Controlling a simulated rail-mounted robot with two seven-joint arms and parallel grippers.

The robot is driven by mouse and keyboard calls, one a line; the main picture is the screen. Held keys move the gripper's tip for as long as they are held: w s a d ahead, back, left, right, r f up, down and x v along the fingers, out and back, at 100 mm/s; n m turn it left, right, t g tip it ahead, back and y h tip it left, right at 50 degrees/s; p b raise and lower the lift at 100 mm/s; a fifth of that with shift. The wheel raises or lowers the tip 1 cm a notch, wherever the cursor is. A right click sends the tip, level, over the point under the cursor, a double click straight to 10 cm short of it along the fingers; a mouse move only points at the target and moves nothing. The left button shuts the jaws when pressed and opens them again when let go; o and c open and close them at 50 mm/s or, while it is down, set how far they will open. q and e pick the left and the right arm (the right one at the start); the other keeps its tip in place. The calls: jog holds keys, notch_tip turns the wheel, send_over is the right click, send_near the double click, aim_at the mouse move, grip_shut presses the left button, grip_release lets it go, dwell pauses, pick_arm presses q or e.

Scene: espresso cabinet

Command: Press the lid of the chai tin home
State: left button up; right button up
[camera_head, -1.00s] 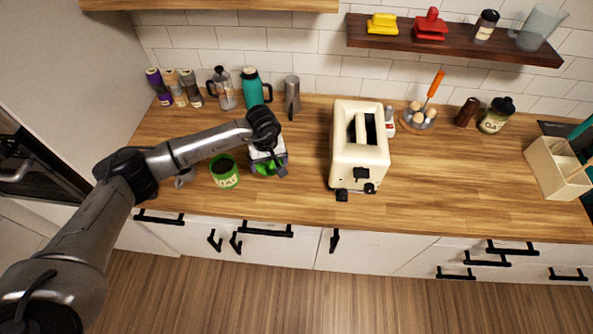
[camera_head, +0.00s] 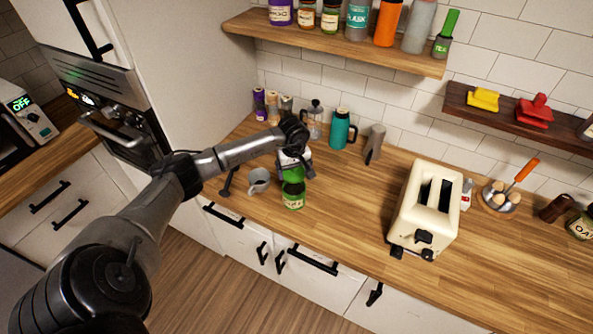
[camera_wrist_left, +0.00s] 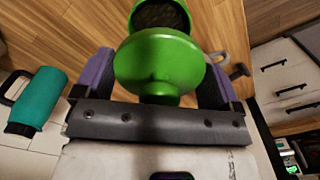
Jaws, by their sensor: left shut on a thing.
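The green chai tin (camera_head: 293,199) stands upright on the wooden counter, its pale label facing me. Its open mouth, with dark contents, shows at the top of the left wrist view (camera_wrist_left: 158,14). My left gripper (camera_head: 294,168) is shut on the green lid (camera_head: 292,175). In the left wrist view the lid (camera_wrist_left: 160,65) sits between the purple fingers, its round knob toward the gripper. The lid appears above the tin, and part of the mouth shows past its edge. I cannot tell the exact gap. My right gripper is not in view.
A grey mug (camera_head: 258,179) stands left of the tin, with a dark utensil (camera_head: 228,181) beyond it. A teal flask (camera_head: 341,129) and a grey canister (camera_head: 375,144) stand behind. The cream toaster (camera_head: 424,207) is to the right, with clear counter between.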

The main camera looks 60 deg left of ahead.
pick_arm(q)
jog(key=shift+f+b, duration=0.8)
jog(key=shift+f, duration=1)
jog(key=shift+f+b, duration=0.95)
jog(key=shift+f, duration=0.05)
jog(key=shift+b, duration=0.45)
jog(key=shift+f+b, duration=0.1)
jog(key=shift+b, duration=0.2)
dwell(0.4)
